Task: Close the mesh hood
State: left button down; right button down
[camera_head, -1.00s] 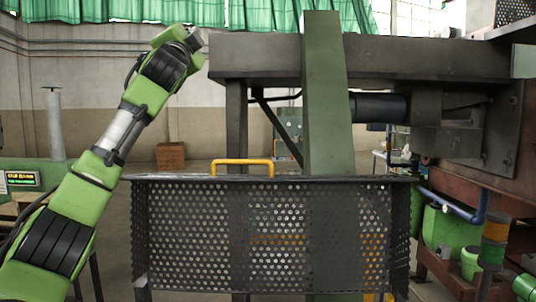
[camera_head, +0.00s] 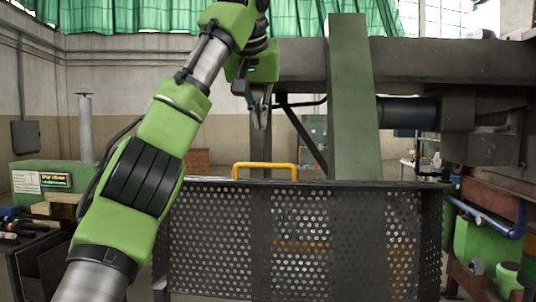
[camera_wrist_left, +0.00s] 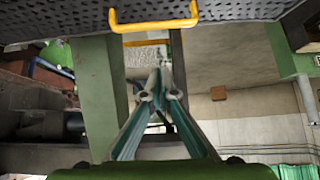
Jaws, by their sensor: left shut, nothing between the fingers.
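The mesh hood (camera_head: 300,240) is a dark perforated metal panel in the lower middle of the head view. A yellow handle (camera_head: 265,170) stands on its top edge. In the left wrist view the hood (camera_wrist_left: 240,10) spans the top, with the yellow handle (camera_wrist_left: 153,24) at its edge. My left gripper (camera_head: 261,122) hangs fingers-down above and behind the handle in the picture, apart from it. In the left wrist view its fingers (camera_wrist_left: 158,82) meet at the tips and hold nothing. My right gripper is out of view.
A green upright post (camera_head: 352,100) stands behind the hood, close to the right of my left gripper. A dark beam (camera_head: 430,65) runs across behind it. A blue pipe (camera_head: 490,225) and green machine parts are at right. A cluttered bench is at left.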

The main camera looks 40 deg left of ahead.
pick_arm(q)
jog(key=p+x, duration=0.3)
jog(key=x, duration=0.6)
jog(key=shift+w+a+r, duration=0.1)
jog(key=shift+w+a, duration=0.05)
jog(key=shift+a, duration=0.05)
jog(key=shift+f, duration=0.35)
jog(key=shift+s+d+f, duration=0.15)
jog(key=shift+s+f, duration=0.05)
jog(key=shift+s, duration=0.15)
jog(key=shift+s+d+f+p, duration=0.2)
jog(key=shift+s+d, duration=0.15)
jog(key=shift+s, duration=0.25)
jog(key=shift+s+d+f+p, duration=0.1)
jog(key=shift+s+d+p, duration=0.1)
jog(key=shift+s+d, duration=0.25)
jog(key=shift+s+f, duration=0.15)
jog(key=shift+a, duration=0.1)
jog(key=shift+f, duration=0.1)
